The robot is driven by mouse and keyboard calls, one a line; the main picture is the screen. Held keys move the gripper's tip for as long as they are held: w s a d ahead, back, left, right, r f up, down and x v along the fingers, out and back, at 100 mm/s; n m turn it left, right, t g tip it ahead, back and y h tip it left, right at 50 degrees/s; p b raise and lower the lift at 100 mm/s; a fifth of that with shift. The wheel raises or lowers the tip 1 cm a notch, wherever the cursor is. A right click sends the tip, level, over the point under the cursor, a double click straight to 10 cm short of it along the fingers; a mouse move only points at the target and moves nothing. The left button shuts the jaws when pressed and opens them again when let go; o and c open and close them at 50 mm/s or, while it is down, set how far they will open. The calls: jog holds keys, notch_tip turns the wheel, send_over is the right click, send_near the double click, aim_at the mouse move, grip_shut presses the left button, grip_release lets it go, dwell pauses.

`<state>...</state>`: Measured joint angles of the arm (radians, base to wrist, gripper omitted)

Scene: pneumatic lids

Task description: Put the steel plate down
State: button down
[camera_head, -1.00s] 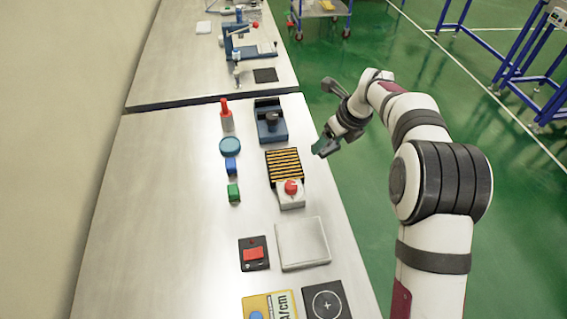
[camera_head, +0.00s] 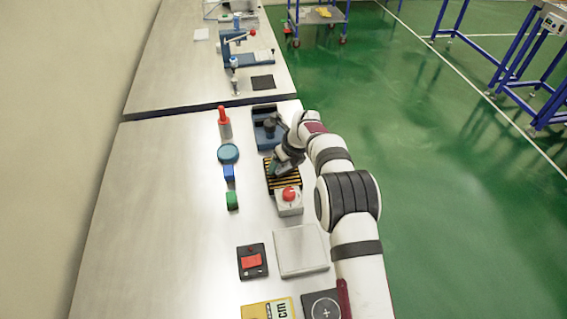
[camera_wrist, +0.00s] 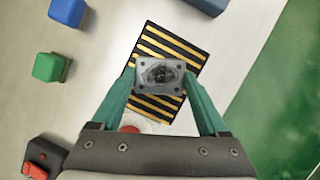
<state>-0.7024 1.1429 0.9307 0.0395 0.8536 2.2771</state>
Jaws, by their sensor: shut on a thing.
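The steel plate (camera_wrist: 160,75) is a small grey square with holes near its corners and a dark, rough middle. It sits between the green fingertips of my gripper (camera_wrist: 161,80), which is shut on it. In the wrist view it covers part of the black-and-yellow striped pad (camera_wrist: 176,48). In the head view my gripper (camera_head: 277,167) is above the striped pad (camera_head: 283,184) on the bench. The plate cannot be made out there, and I cannot tell its height above the pad.
A box with a red button (camera_head: 289,200) stands at the pad's near end. A blue fixture (camera_head: 267,128) stands behind the pad. A blue block (camera_head: 229,173) and a green block (camera_head: 232,201) lie to its left. The bench's left side (camera_head: 150,210) is clear.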

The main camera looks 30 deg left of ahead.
jog(key=shift+f, duration=0.1)
grip_release()
jog(key=v, duration=1.1)
jog(key=s+d+r+n, duration=0.2)
jog(key=d+r, duration=0.1)
jog(key=d, duration=0.3)
jog(key=s+d+r+n+h, duration=0.1)
jog(key=s+d+r+n, duration=0.15)
jog(key=d, duration=0.45)
jog(key=s+d+r+n, duration=0.1)
jog(key=d+r+n, duration=0.1)
jog(key=d+r, duration=0.3)
jog(key=s+d+f+n+g, duration=0.1)
jog(key=s+d+n, duration=0.4)
jog(key=s+d, duration=0.4)
jog(key=s+d+f+n+g+h, duration=0.1)
jog(key=s+d+n, duration=0.4)
jog(key=s+d, duration=0.4)
jog(key=s, duration=0.7)
jog(key=shift+f, duration=0.4)
